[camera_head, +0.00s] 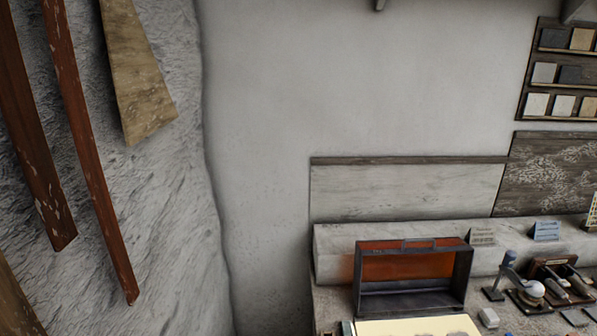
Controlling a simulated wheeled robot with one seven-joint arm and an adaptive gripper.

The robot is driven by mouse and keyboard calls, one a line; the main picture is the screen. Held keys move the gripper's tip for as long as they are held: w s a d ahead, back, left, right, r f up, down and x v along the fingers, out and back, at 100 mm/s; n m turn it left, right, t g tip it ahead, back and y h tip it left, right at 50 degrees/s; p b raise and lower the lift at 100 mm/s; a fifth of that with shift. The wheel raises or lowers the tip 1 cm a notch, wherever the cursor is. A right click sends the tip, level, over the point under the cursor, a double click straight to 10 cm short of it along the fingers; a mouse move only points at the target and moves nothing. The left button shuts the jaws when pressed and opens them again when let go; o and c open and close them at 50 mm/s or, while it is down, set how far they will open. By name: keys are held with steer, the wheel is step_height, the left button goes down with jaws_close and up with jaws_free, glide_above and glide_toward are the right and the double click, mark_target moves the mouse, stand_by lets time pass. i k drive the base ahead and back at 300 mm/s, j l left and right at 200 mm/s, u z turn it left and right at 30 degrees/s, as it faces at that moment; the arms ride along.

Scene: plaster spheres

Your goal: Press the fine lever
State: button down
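I cannot pick out the fine lever for certain. At the lower right, a small brown rack (553,266) holds several pale-handled pieces, too small to tell apart. A white sphere (536,289) sits on a dark base in front of its left side. A dark stand with a blue top (508,259) stands just left of the sphere. My gripper is not in view.
An open dark box with an orange back (410,265) stands left of these on the bench. A pale yellow sheet (415,326) lies in front. Small cards (545,231) stand behind. Boards hang at the left. A sample rack (562,71) hangs upper right.

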mark_target(565, 282)
steer(key=z, duration=1.6)
steer(key=i+l+u, duration=0.1)
steer(key=u, duration=0.35)
steer(key=i+l+u, duration=0.15)
steer(key=u, duration=0.35)
steer(key=i+l+u, duration=0.2)
steer(key=u, duration=0.25)
steer(key=i+l+u, duration=0.1)
steer(key=l, duration=0.35)
steer(key=i+l+u, duration=0.1)
steer(key=l, duration=0.4)
steer(key=i+l+u, duration=0.1)
steer(key=i+l, duration=0.15)
steer(key=l, duration=0.2)
steer(key=i+l+u, duration=0.1)
steer(key=l, duration=0.4)
